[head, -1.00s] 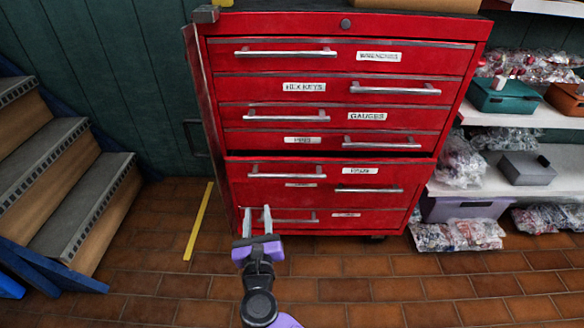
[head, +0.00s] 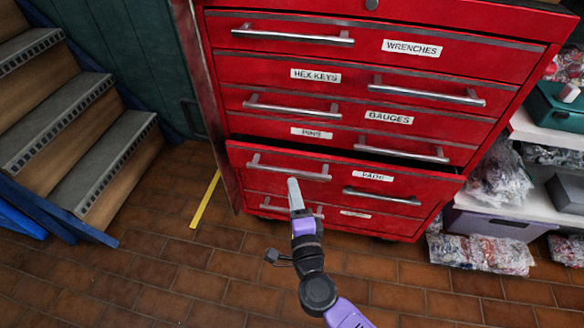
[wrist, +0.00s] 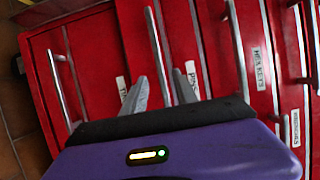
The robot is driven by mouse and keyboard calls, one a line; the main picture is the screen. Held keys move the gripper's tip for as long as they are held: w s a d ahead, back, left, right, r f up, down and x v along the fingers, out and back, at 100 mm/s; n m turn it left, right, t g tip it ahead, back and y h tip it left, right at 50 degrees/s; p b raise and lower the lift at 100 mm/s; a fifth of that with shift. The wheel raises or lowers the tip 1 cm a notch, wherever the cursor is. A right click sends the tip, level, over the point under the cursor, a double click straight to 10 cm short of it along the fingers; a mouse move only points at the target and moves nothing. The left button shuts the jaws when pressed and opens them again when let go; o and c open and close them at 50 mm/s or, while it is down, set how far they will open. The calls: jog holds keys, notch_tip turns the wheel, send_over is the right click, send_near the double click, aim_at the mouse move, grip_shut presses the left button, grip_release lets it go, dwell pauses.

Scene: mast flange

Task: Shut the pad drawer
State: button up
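The pad drawer (head: 345,183) is in the red tool cabinet, with a PADS label on its front. It stands partly out, with a dark gap above its front edge. Its silver bar handle (head: 290,171) is on the left of the front. My gripper (head: 294,188) is in front of this handle, its fingers overlapping the handle's lower edge in the head view. In the wrist view the fingers (wrist: 162,90) are spread apart, with the pad drawer's handle (wrist: 158,50) between them in the picture. I cannot tell whether they touch it. The gripper holds nothing.
The drawers above, such as the PINS drawer (head: 280,128), look shut. Blue-edged stairs (head: 85,165) stand at the left. A shelf with bagged parts (head: 497,178) stands at the right. The brown tile floor (head: 190,265) is clear in front, with a yellow strip (head: 206,200).

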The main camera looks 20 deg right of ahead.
aim_at(289, 174)
jog(key=b+x, duration=0.2)
jog(key=x, duration=0.5)
jog(key=shift+w, duration=0.2)
jog(key=shift+c, duration=0.4)
grip_shut()
dwell(0.8)
